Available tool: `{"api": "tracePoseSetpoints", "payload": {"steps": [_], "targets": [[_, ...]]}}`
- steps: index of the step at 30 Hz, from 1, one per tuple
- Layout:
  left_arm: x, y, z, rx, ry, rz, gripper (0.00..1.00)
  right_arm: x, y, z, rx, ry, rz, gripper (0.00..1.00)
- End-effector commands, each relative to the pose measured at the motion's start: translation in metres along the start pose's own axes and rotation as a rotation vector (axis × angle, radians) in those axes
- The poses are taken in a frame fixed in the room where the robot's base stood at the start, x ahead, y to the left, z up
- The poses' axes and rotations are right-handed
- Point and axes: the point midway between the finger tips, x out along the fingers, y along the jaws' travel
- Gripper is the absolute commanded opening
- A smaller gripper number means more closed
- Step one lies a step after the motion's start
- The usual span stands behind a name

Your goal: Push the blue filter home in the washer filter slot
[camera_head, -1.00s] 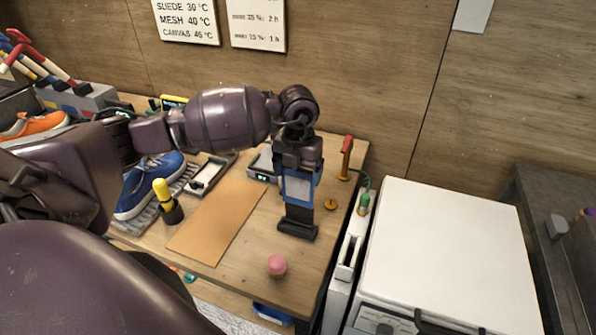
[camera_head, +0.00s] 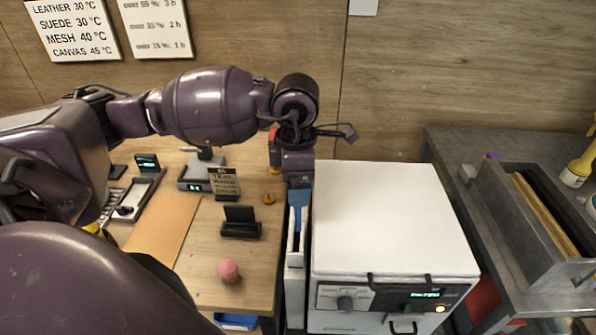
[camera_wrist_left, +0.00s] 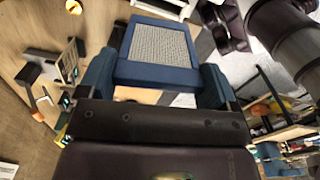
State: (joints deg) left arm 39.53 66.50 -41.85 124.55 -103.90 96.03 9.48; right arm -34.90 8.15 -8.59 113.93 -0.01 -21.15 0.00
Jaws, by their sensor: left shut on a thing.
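The blue filter (camera_head: 299,199) shows nearly edge-on in the head view, above the narrow white washer filter slot housing (camera_head: 294,262) at the washer's left side. Its lower end overlaps the slot opening, but I cannot tell how far in it is. In the left wrist view the filter (camera_wrist_left: 157,45) shows its blue frame and pale mesh face. My left gripper (camera_head: 299,184) points down and is shut on the filter, with a finger at each side of the frame. The white washer (camera_head: 385,215) stands right of the slot. My right gripper is not in view.
A black stand (camera_head: 241,229) is empty on the wooden table (camera_head: 205,265), left of the slot. A pink ball-like thing (camera_head: 229,270) lies near the table's front. A grey crate (camera_head: 530,225) stands on the right-hand bench. The washer top is clear.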

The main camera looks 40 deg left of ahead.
Motion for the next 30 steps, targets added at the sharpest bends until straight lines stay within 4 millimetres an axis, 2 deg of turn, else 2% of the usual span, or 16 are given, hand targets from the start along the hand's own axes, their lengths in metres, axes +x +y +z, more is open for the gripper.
{"api": "tracePoseSetpoints", "payload": {"steps": [6,17,27,30], "targets": [[0.0,-0.001,-0.001,0.129,0.0,0.0,0.64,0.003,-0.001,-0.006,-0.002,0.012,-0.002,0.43],[0.0,-0.001,-0.001,0.147,0.0,0.0,0.64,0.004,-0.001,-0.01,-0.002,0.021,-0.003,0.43],[0.002,-0.001,-0.001,0.147,0.0,0.001,0.64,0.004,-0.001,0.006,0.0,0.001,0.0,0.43],[0.008,-0.001,-0.001,0.147,0.0,0.0,0.64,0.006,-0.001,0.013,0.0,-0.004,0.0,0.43]]}}
